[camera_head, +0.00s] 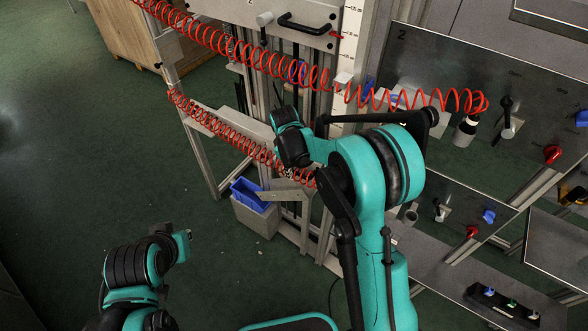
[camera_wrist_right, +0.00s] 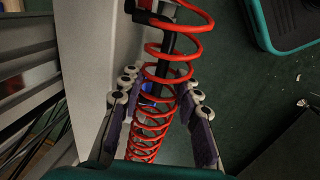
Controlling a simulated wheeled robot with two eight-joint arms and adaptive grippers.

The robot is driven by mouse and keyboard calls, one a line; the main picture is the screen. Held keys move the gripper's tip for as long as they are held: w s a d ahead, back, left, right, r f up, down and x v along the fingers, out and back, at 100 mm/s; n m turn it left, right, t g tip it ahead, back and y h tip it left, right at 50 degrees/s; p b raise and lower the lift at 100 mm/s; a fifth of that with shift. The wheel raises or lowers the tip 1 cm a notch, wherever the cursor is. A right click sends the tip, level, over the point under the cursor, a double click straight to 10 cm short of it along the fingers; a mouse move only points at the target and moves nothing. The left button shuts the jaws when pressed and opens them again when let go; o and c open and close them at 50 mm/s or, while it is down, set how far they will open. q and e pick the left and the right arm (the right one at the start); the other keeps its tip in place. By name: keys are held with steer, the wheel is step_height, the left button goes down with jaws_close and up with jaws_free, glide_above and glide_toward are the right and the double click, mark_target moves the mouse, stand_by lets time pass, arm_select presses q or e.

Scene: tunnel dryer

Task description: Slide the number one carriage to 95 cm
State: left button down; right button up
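A grey lower carriage panel (camera_head: 240,125) stands behind my right wrist in the head view, mostly hidden. I cannot read a number on it. In the right wrist view a pale panel (camera_wrist_right: 98,55) with a black handle (camera_wrist_right: 165,38) lies ahead. My right gripper (camera_wrist_right: 160,88) has its fingers apart, with a red coiled hose (camera_wrist_right: 150,125) running between them in the picture. I cannot tell whether they touch it. The upper carriage (camera_head: 225,10), marked 2, has a black bar handle. A white scale (camera_head: 350,40) stands beside it. My left gripper (camera_head: 184,243) is low at left, its fingers unclear.
Red coiled hoses (camera_head: 230,45) cross in front of the frame. A blue box (camera_head: 246,192) sits in a grey bin (camera_head: 256,217) below. A control panel (camera_head: 440,75) with valves and knobs is at right. The green floor at left is clear.

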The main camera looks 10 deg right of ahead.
jaws_close()
step_height(320, 180, up, 15)
steer(key=p, duration=0.9)
steer(key=shift+r, duration=0.1)
jaws_free()
